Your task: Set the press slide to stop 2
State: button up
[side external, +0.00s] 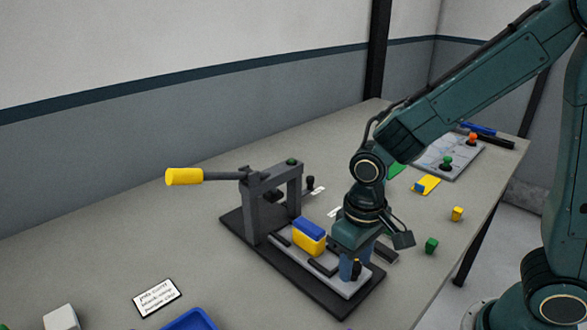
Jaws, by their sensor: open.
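The press (252,218) is a dark grey frame on a black base, with a long lever ending in a yellow grip (184,176). Its light grey slide (352,289) extends from the frame toward the front right. A blue-over-yellow block (309,236) sits on the slide between dark rails. My gripper (354,268) points down over the slide's outer end, its blue-grey fingers open. A small dark knob with a bit of yellow (357,267) shows at the fingers. I cannot tell whether they touch it. The stop marks are not readable, and my gripper hides part of the slide.
A written card (158,297), a blue tray (190,320) and a white block (61,318) lie at the front left. Green (431,245) and yellow (457,213) blocks lie right of my gripper. A grey board with knobs (453,160) is at the back right.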

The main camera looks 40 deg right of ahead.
aim_at(312, 227)
grip_shut()
jog(key=shift+w, duration=0.1)
jog(key=w, duration=1.1)
grip_release()
jog(key=shift+s, duration=0.1)
notch_tip(312, 227, up, 14)
dwell(0.8)
